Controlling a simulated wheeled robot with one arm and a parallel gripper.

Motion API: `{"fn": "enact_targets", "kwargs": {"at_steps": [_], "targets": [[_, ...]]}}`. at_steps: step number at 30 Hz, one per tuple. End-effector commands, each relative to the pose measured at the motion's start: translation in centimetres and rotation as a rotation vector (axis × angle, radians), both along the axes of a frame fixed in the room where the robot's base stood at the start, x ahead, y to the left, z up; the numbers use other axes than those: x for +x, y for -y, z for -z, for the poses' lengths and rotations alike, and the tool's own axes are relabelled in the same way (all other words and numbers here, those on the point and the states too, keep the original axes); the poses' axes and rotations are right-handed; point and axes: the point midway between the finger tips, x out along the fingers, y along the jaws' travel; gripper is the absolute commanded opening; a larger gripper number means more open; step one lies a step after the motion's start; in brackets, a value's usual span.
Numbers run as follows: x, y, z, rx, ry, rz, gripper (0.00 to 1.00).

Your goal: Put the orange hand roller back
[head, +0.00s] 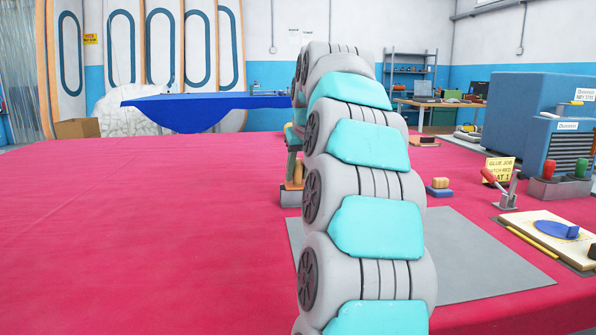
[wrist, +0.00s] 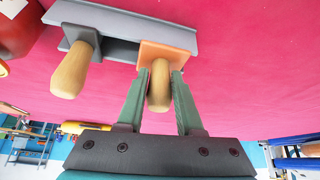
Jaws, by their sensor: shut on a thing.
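The orange hand roller has an orange head (wrist: 168,53) and a pale wooden handle (wrist: 159,88). My gripper (wrist: 160,76) is shut on that handle, one green finger on each side. The orange head is at the right end of a grey holder (wrist: 190,35), overlapping its edge in the wrist view; I cannot tell whether it is fully seated. A second tool with a wooden handle (wrist: 70,75) and a grey head is beside it at the holder's left end. In the head view the holder (head: 290,199) shows partly behind my arm, which hides most of the roller.
A red round object (wrist: 22,32) is close by the holder in the wrist view. On the red table (head: 140,220) are a grey mat (head: 480,265), a board with a blue patch (head: 535,225), a lever tool (head: 507,200) and a blue cabinet (head: 530,115). The table's left side is clear.

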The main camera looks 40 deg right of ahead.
Motion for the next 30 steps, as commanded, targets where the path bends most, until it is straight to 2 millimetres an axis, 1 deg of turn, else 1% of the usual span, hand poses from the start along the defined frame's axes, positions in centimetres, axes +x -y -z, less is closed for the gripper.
{"fn": "enact_targets", "kwargs": {"at_steps": [12, 13, 22, 27, 29, 30], "targets": [[0.00, 0.00, 0.09, 0.000, 0.001, 0.000, 0.00], [0.00, 0.00, 0.09, 0.000, 0.001, 0.000, 0.36], [0.00, 0.01, 0.11, 0.000, 0.000, 0.000, 0.70], [0.00, 0.01, 0.11, 0.000, 0.000, 0.000, 0.70], [0.01, 0.01, 0.12, 0.000, 0.000, 0.000, 0.76], [0.00, 0.01, 0.13, 0.000, 0.000, 0.000, 0.80]]}}
